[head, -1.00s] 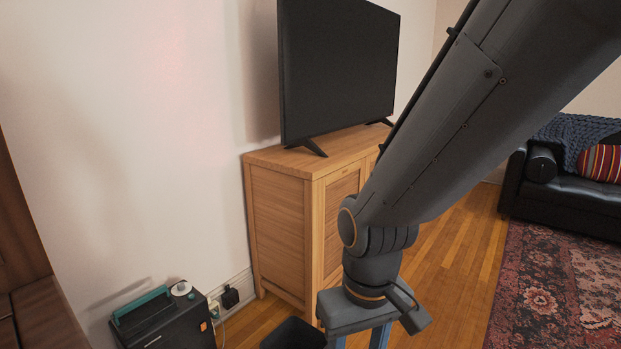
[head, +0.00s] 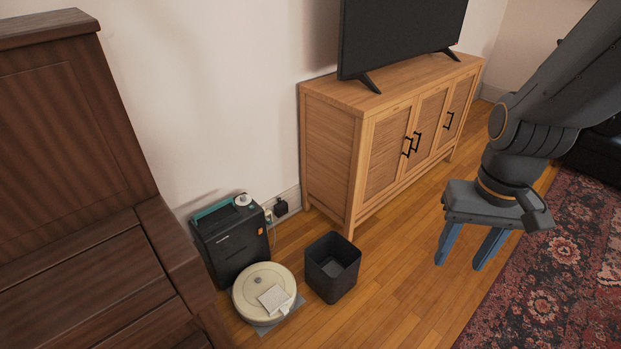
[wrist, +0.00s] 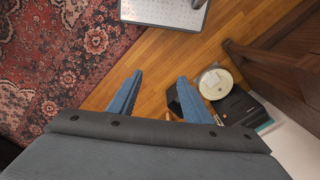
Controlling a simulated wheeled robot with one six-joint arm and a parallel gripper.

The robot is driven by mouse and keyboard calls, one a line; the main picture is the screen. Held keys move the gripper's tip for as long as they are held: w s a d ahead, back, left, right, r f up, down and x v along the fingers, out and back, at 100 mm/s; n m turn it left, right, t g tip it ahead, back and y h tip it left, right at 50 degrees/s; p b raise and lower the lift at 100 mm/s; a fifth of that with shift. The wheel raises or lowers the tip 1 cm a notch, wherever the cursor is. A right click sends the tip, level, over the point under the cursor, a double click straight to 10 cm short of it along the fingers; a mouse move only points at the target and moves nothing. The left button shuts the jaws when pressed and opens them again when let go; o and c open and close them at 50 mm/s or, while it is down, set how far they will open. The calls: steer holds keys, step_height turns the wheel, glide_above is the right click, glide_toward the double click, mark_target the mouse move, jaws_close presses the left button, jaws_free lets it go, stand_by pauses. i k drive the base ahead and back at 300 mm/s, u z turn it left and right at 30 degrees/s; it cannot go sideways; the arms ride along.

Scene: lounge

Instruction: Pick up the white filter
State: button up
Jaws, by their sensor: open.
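The white filter (head: 272,298) looks like a small pale square piece lying on top of a round cream robot vacuum (head: 252,283) on the floor. In the wrist view the vacuum (wrist: 209,88) is to the right, beside my right finger, and the filter on it (wrist: 214,79) is small and faint. My gripper (head: 460,265) is open and empty, with two blue fingers pointing down over the wood floor. It is well to the right of the filter in the head view. In the wrist view my gripper (wrist: 159,76) has bare floor between its fingertips.
A black bin (head: 333,268) stands just right of the vacuum. A black box (head: 232,243) with a teal handle stands behind it by the wall. Dark wooden furniture (head: 90,250) is at left, a wooden cabinet (head: 385,140) behind, a patterned rug (head: 560,270) at right.

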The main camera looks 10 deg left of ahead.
mark_target(274, 300)
steer(key=u, duration=0.4)
steer(key=k, duration=0.1)
steer(key=u, duration=0.85)
